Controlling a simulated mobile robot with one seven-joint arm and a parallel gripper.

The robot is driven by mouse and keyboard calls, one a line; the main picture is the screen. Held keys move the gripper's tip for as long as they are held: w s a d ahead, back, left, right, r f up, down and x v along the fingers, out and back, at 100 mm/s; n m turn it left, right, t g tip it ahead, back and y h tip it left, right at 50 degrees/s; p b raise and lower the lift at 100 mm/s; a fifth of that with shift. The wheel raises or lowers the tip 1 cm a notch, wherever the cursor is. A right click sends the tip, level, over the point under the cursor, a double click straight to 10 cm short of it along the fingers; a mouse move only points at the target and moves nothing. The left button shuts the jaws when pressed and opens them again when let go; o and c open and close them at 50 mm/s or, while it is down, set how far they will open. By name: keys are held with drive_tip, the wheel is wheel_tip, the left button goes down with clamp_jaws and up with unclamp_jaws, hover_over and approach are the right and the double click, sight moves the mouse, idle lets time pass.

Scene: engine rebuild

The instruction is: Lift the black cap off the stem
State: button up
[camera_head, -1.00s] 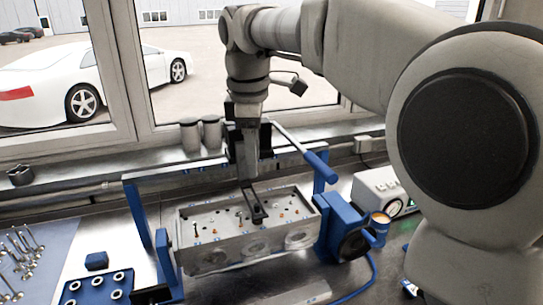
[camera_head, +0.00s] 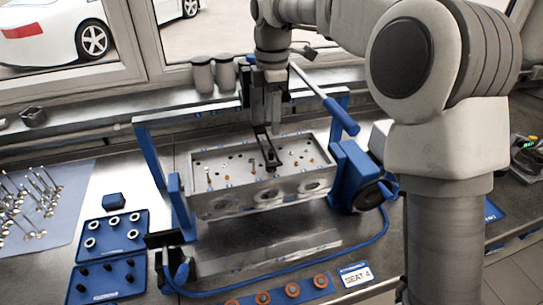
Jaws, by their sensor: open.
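The grey cylinder head (camera_head: 235,170) sits in a blue stand, with several small orange-tipped and pale stems rising from its top. A black forked tool (camera_head: 268,152) reaches down onto the head's top near its middle. I cannot pick out a black cap on a stem; it may be hidden behind or under the fork, or too small to see. My gripper (camera_head: 267,122) points straight down above the head, close to the fork. Its fingers are apart and I see nothing held between them.
A lever with a blue handle (camera_head: 341,116) slants to the right of my gripper. Blue trays with rings (camera_head: 133,245) and small black pieces (camera_head: 125,285) lie at left. Valves (camera_head: 32,195) lie on a cloth. A blue hose (camera_head: 300,260) crosses the bench front.

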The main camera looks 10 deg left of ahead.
sight(271, 152)
wheel_tip(271, 152, down, 3)
drive_tip(key=shift+f, duration=0.1)
drive_tip(key=shift+s+f, duration=0.2)
drive_tip(key=shift+f, duration=1.15)
drive_tip(key=shift+s+f, duration=0.15)
drive_tip(key=shift+f, duration=1.2)
clamp_jaws()
